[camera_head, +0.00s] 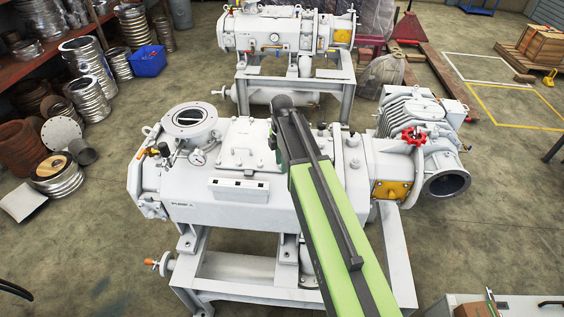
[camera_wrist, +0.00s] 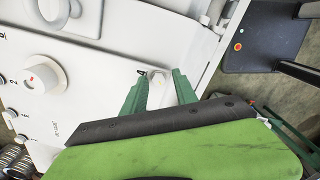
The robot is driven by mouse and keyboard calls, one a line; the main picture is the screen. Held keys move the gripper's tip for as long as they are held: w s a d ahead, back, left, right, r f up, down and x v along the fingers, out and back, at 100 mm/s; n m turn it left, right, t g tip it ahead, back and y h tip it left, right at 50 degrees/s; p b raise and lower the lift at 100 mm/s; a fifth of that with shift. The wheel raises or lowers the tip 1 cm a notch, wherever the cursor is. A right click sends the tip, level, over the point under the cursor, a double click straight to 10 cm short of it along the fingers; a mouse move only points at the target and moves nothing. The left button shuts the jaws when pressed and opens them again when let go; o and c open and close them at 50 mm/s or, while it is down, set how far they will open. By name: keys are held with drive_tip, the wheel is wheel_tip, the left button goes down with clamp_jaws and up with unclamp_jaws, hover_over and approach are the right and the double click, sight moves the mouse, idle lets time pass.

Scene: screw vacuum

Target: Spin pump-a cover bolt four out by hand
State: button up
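The white pump (camera_head: 225,208) stands in the middle of the head view, with a raised square cover (camera_head: 243,150) on top. My green arm reaches over it and partly hides the cover's right side. In the wrist view, a pale bolt head (camera_wrist: 158,76) beside a printed 4 sits on the white surface. My gripper (camera_wrist: 160,75) has its two green fingers apart, one on each side of this bolt head. The fingertips are close to it, and contact cannot be made out. In the head view, the fingers (camera_head: 273,138) are small and mostly hidden by the arm.
A red handwheel (camera_head: 413,136) is right of my arm. A second white pump (camera_head: 265,33) stands behind. Metal parts crowd the left floor.

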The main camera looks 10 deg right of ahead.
drive_tip(key=shift+o, duration=0.2)
drive_tip(key=shift+r, duration=0.1)
wheel_tip(320, 180, up, 17)
drive_tip(key=p, duration=1.7)
drive_tip(key=shift+r, duration=0.15)
